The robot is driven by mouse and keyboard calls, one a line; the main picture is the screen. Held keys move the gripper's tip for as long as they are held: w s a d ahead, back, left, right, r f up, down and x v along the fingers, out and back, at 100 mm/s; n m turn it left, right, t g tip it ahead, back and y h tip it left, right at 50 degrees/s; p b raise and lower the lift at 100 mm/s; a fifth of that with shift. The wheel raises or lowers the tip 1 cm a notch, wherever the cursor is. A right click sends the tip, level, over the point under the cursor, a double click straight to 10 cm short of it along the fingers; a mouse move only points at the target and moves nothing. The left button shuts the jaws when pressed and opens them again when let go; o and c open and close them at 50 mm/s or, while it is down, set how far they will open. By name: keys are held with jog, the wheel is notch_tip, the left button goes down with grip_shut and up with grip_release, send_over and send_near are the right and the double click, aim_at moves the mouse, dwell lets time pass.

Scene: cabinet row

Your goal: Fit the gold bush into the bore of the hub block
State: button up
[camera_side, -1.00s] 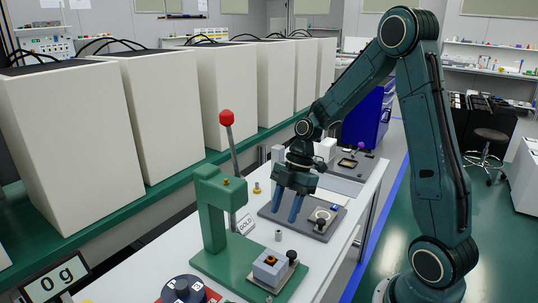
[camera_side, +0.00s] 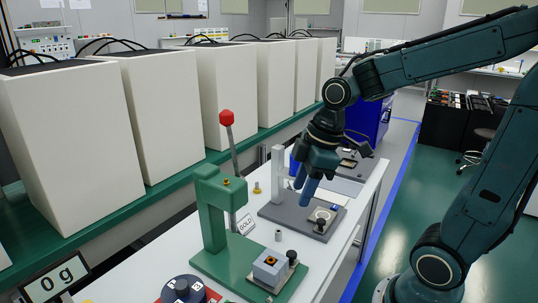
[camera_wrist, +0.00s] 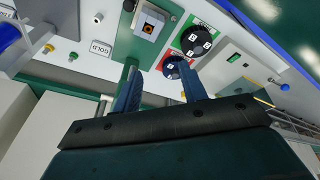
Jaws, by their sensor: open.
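The hub block (camera_side: 270,269) is a pale grey cube on the green press base, and it also shows in the wrist view (camera_wrist: 141,20). An orange-gold square with a dark centre (camera_wrist: 149,28) shows at its bore. I cannot tell whether this is the bush seated there or the bore's own lining. A small brass-coloured piece (camera_side: 257,188) stands on the white table behind the GOLD label (camera_side: 245,224). My gripper (camera_side: 310,188) is open and empty, with blue fingers, above the grey plate and well behind the hub block. Both fingers show apart in the wrist view (camera_wrist: 160,85).
The green press (camera_side: 213,215) with its red-knobbed lever (camera_side: 226,118) stands beside the hub block. A grey plate (camera_side: 272,213) carries a pale post (camera_side: 278,172) and a round fitting. A small grey cylinder (camera_side: 278,235) stands on open table. White cabinets line the left.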

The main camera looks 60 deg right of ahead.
jog(key=s+a+r+m+t, duration=0.1)
jog(key=s+r+m, duration=0.1)
jog(key=s+m, duration=0.2)
jog(key=s+r+m+t+h, duration=0.1)
jog(key=s+r+m, duration=0.1)
jog(key=s+m, duration=0.2)
jog(key=shift+s+a+r+t, duration=0.3)
jog(key=shift+s+a, duration=0.05)
jog(key=shift+s, duration=0.45)
